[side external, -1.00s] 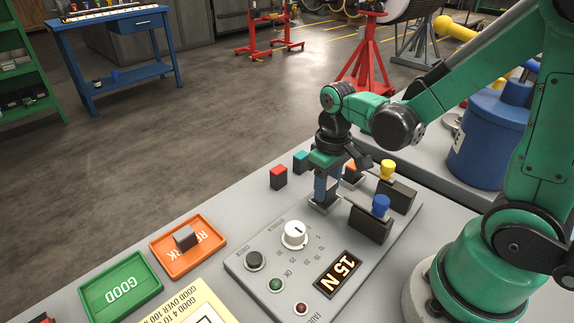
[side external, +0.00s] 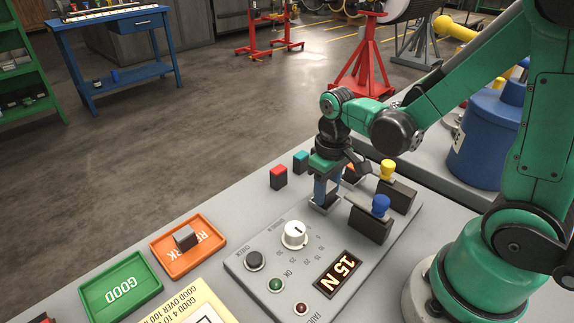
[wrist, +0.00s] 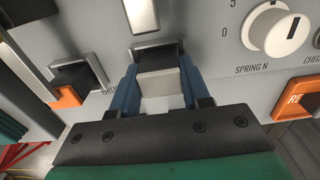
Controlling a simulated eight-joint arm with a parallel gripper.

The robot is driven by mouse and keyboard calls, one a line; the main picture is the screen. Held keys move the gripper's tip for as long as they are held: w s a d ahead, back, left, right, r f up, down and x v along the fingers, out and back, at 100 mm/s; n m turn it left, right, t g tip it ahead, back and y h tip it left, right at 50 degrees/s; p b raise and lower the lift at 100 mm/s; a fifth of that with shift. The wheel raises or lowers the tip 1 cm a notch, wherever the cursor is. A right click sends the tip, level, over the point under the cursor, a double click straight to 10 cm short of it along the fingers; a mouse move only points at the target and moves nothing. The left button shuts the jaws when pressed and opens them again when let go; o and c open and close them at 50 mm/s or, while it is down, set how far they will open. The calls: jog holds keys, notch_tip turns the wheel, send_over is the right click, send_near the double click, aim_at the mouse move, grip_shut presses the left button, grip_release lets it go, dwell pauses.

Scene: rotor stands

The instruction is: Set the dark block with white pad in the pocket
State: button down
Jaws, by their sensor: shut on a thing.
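My gripper (side external: 325,196) points down at the panel, its blue fingers shut on the dark block with the white pad (wrist: 158,57). In the wrist view the fingers (wrist: 160,90) hug both sides of the block, and its pale pad faces the camera. The far end of the block is at a metal-rimmed pocket (wrist: 138,47). I cannot tell whether it is fully seated. In the side view the fingers hide most of the block, and the pocket rim (side external: 325,208) shows at their tips.
A dark block with an orange pad (wrist: 66,97) sits beside it in another pocket. Blue (side external: 380,206) and yellow (side external: 387,170) knobs on dark stands are close to the right. A white dial (side external: 294,235) lies in front. Red (side external: 278,178) and teal (side external: 300,161) blocks stand behind left.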

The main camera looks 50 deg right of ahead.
grip_release()
dwell(0.4)
jog(key=shift+r, duration=0.1)
jog(key=shift+r, duration=3.95)
jog(key=t, duration=0.1)
jog(key=a+r+t, duration=0.1)
jog(key=t, duration=0.1)
jog(key=shift+s+a, duration=0.15)
jog(key=shift+a, duration=0.05)
jog(key=t, duration=0.1)
jog(key=a+t, duration=0.1)
jog(key=r+t, duration=0.1)
jog(key=t, duration=0.1)
jog(key=shift+a, duration=0.3)
